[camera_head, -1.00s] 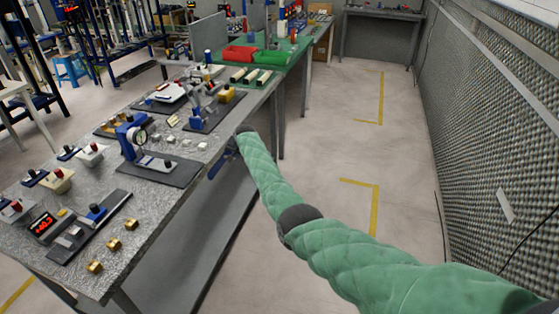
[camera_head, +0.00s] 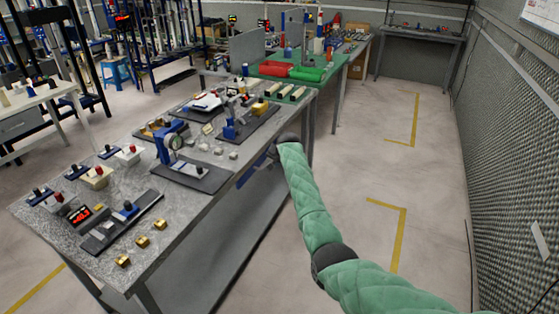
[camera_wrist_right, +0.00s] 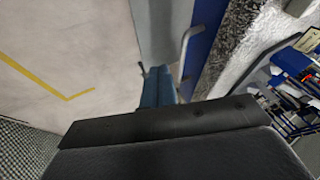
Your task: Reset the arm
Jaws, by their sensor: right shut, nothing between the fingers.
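My right arm, in a green quilted sleeve, comes in from the bottom right of the head view. Its gripper (camera_head: 270,154) is at the long edge of the grey workbench (camera_head: 190,222), partly hidden by the dark wrist. In the right wrist view the blue-grey fingers (camera_wrist_right: 157,86) are together and empty, with the bench's edge and a metal handle (camera_wrist_right: 186,50) close to their right. I cannot tell whether they touch the bench. My left arm and gripper are not in view.
The workbench carries a dial gauge stand (camera_head: 174,142), a red digital display (camera_head: 80,214) and small brass blocks (camera_head: 142,242). The floor (camera_head: 365,160) right of my arm is clear up to the mesh wall (camera_head: 510,150).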

